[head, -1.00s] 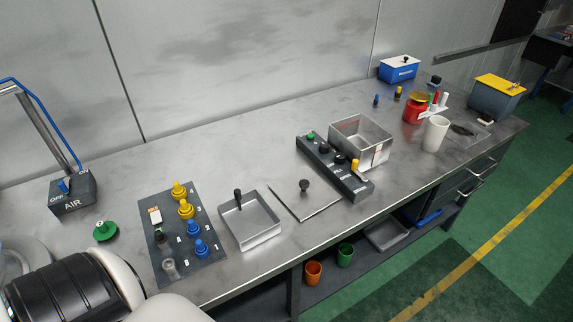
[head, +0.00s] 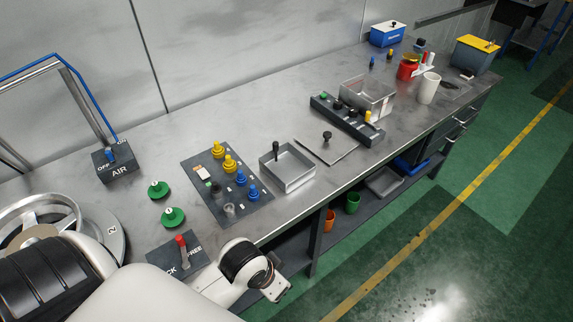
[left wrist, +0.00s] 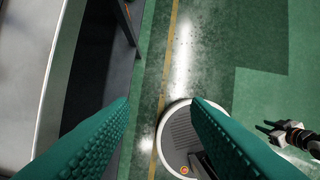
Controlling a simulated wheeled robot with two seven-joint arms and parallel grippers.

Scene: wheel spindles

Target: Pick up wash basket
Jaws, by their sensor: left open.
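A shallow square metal tray with an upright black-knobbed handle (head: 287,170), which looks like the wash basket, sits on the bench between the numbered dark panel and a flat plate. A larger open metal box (head: 367,97) stands farther back. My left gripper shows in the left wrist view (left wrist: 160,103): its two green fingers are wide apart with nothing between them, above the floor beside the bench. In the head view, my white arm ends low at the bench's front edge, short of the tray. My right gripper seems to show, small and dark (left wrist: 272,130), its jaw state unclear.
The flat plate with a knob (head: 327,146) lies right of the tray. The dark panel (head: 225,187) holds yellow and blue pegs. A lever block (head: 178,254) and green knobs (head: 173,217) are near my arm. Orange and green cups stand on the lower shelf.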

